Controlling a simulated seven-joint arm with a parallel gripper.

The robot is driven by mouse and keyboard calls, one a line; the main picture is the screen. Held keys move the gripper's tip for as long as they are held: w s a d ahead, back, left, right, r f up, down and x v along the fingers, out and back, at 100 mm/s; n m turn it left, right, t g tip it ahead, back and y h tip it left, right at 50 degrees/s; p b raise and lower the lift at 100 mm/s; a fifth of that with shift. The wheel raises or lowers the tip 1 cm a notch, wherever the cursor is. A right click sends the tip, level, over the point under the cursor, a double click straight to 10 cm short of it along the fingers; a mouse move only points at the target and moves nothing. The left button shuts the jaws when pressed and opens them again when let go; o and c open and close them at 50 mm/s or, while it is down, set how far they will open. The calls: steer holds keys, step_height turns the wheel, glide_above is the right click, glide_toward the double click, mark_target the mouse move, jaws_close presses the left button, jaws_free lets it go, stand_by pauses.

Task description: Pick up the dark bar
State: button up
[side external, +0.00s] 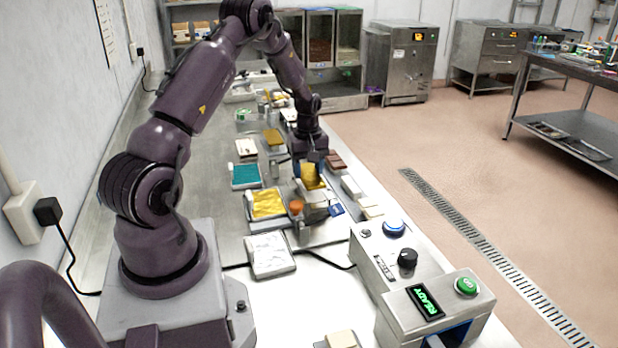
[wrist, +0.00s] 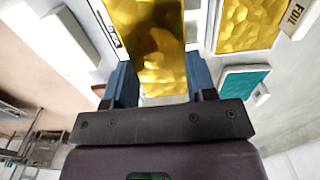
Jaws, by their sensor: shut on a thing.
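My gripper (side external: 311,168) is low over the middle of the bench, its blue fingers shut on a shiny gold-wrapped piece. This gold piece (side external: 312,182) shows below the fingers, and in the wrist view the gold piece (wrist: 150,45) lies between the two fingers (wrist: 161,88). I see no dark surface on it. A dark brown, bar-like piece (side external: 336,160) lies just right of and behind my gripper, apart from it. It cannot be made out in the wrist view.
Gold foil (side external: 267,204) and teal foil (side external: 245,175) lie left of the gripper. An orange round thing (side external: 296,206) and a blue piece (side external: 336,210) are near in front. A white packet (side external: 270,254) lies nearer. A control box (side external: 420,285) stands at front right.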

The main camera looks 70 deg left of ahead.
steer(key=s+d+r, duration=0.8)
steer(key=s+d, duration=0.1)
steer(key=d, duration=0.1)
steer(key=w+a+f, duration=0.2)
steer(key=w+f, duration=0.1)
steer(key=shift+a, duration=0.15)
glide_toward(350, 181)
steer(key=shift+m, duration=0.3)
steer(key=s+f, duration=0.1)
steer(key=s, duration=0.1)
steer(key=s+d+f, duration=0.1)
steer(key=s, duration=0.1)
steer(key=s+d, duration=0.1)
steer(key=s, duration=0.1)
steer(key=shift+s+d+f, duration=0.15)
steer(key=shift+f, duration=0.25)
steer(key=w, duration=0.2)
steer(key=w+a, duration=0.1)
steer(key=shift+w+a+f, duration=0.1)
steer(key=shift+w+a, duration=0.05)
steer(key=shift+w, duration=0.25)
steer(key=shift+w+a+r, duration=0.25)
steer(key=shift+w+r, duration=0.3)
steer(key=shift+w, duration=0.1)
steer(key=shift+w+a+r, duration=0.25)
steer(key=shift+w+r, duration=0.3)
steer(key=shift+w, duration=0.05)
steer(key=shift+r, duration=0.2)
steer(key=shift+d+f, duration=0.1)
steer(key=shift+f, duration=3.05)
